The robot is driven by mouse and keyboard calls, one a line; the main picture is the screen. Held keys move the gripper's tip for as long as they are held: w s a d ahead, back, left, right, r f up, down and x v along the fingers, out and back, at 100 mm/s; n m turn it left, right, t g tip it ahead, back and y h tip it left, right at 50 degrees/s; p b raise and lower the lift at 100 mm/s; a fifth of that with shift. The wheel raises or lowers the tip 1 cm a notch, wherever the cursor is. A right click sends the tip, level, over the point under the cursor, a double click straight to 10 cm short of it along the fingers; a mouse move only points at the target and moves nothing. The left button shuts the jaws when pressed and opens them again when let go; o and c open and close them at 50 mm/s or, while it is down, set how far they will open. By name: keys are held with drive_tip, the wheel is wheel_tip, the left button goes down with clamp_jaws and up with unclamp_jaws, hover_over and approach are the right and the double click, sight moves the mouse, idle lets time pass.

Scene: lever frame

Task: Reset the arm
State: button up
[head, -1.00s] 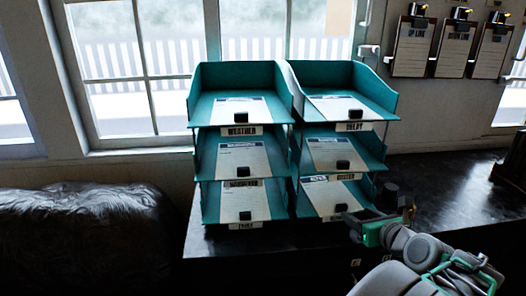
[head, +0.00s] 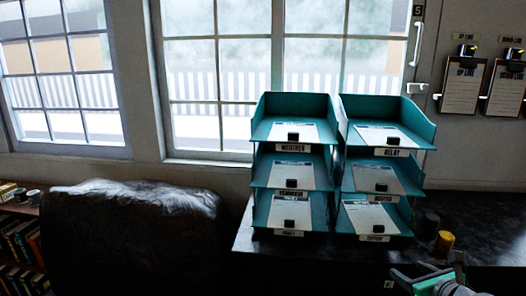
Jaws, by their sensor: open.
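My gripper (head: 428,270) shows at the bottom right, partly cut off by the frame edge. It is open, with nothing seen between its fingers. It is in front of the dark desk (head: 480,220), below and to the right of the teal letter trays. No lever or signal arm can be made out in this view.
Two stacks of teal trays, left (head: 291,165) and right (head: 386,165), hold papers and stand on the desk. A dark cylinder (head: 430,222) and a yellow one (head: 445,241) stand right of them. A dark covered armchair (head: 130,240) and bookshelf (head: 20,245) are left. Clipboards (head: 461,85) hang right.

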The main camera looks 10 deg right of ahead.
drive_tip(key=w+a+f+n+g+y, duration=0.1)
drive_tip(key=a+f+n+g, duration=0.1)
drive_tip(key=a+n, duration=0.6)
drive_tip(key=w+a+f+n+g+y, duration=0.1)
drive_tip(key=a+f+n+g, duration=0.1)
drive_tip(key=a+n, duration=0.6)
drive_tip(key=s+a+n+g, duration=0.2)
drive_tip(key=s+a+n, duration=0.2)
drive_tip(key=n, duration=0.5)
drive_tip(key=s+a+n+g, duration=0.2)
drive_tip(key=s+a+n, duration=0.3)
drive_tip(key=a+n, duration=0.4)
drive_tip(key=shift+s+f+n, duration=0.15)
drive_tip(key=shift+f+n, duration=0.25)
drive_tip(key=shift+n, duration=0.3)
